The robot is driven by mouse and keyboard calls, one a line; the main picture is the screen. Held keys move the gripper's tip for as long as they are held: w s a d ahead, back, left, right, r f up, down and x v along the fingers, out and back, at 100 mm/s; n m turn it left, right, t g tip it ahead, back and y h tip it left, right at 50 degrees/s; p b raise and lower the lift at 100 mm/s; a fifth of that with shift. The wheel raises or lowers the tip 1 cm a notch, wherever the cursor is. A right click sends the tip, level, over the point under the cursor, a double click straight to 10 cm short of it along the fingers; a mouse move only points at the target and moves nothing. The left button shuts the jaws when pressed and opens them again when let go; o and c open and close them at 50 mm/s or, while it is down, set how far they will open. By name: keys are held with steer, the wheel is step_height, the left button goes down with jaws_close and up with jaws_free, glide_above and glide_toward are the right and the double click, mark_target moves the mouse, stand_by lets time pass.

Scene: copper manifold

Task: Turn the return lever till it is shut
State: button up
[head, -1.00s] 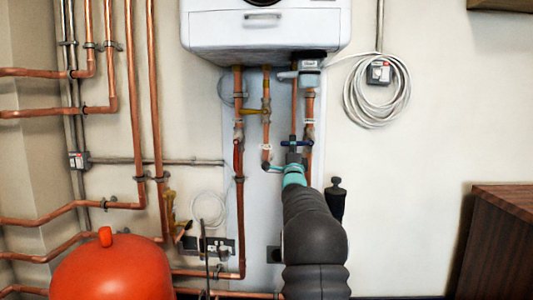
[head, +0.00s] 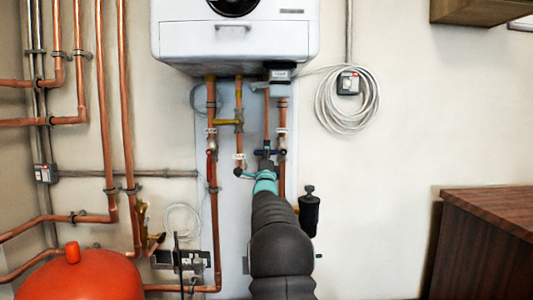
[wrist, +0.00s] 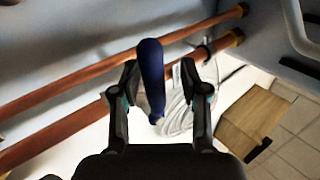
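A lever with a dark blue handle (head: 276,152) sits on the copper pipes under the white boiler (head: 235,40). In the head view it lies roughly crosswise, partly hidden by my gripper (head: 266,165) just below it. In the wrist view the blue handle (wrist: 152,85) stands between the two fingers of my gripper (wrist: 160,75). The fingers are apart, with a gap on each side of the handle, more clearly on the right. I cannot tell the valve's exact angle. A red lever (head: 211,155) is on the pipe to the left.
Vertical copper pipes (head: 213,220) run close to the left of my arm. A black cylinder (head: 309,212) hangs to the right. A coiled white cable (head: 345,110) is on the wall. A red vessel (head: 75,278) stands low left and a wooden cabinet (head: 490,235) at right.

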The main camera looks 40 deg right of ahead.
steer(key=shift+a+f, duration=0.1)
steer(key=v, duration=1.1)
steer(key=shift+s+a+f, duration=0.2)
steer(key=shift+s+a, duration=0.05)
steer(key=shift+s, duration=0.05)
stand_by(0.3)
